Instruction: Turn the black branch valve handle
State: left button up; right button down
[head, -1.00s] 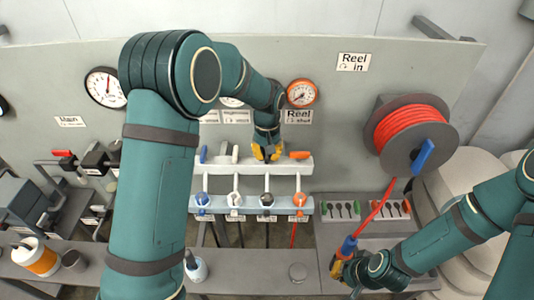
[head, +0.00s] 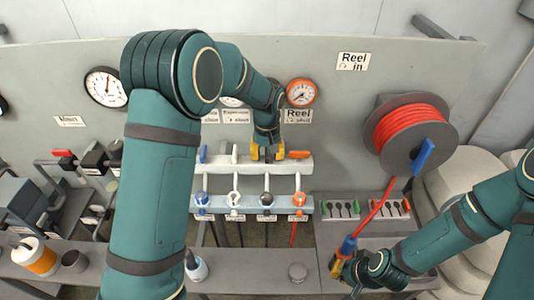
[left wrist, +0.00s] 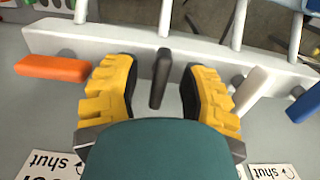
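The black branch valve handle (left wrist: 160,78) stands between the two yellow fingers of my left gripper (left wrist: 163,90) in the left wrist view. The fingers are open, with a gap on each side of the handle. In the head view my left gripper (head: 267,153) is at the white manifold pipe (head: 222,165), and it hides the black handle there. My right gripper (head: 343,266) is at the lower right, closed around the hose nozzle (head: 348,245), which has a blue part and a red hose.
In the left wrist view, an orange handle (left wrist: 52,68) is left of the black one; a white handle (left wrist: 250,90) and a blue handle (left wrist: 304,103) are right. A red hose reel (head: 408,130) hangs on the right wall. A grey bench (head: 255,275) runs in front.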

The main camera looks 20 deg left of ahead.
pick_arm(q)
notch_tip(320, 180, up, 12)
dwell(0.6)
dwell(0.4)
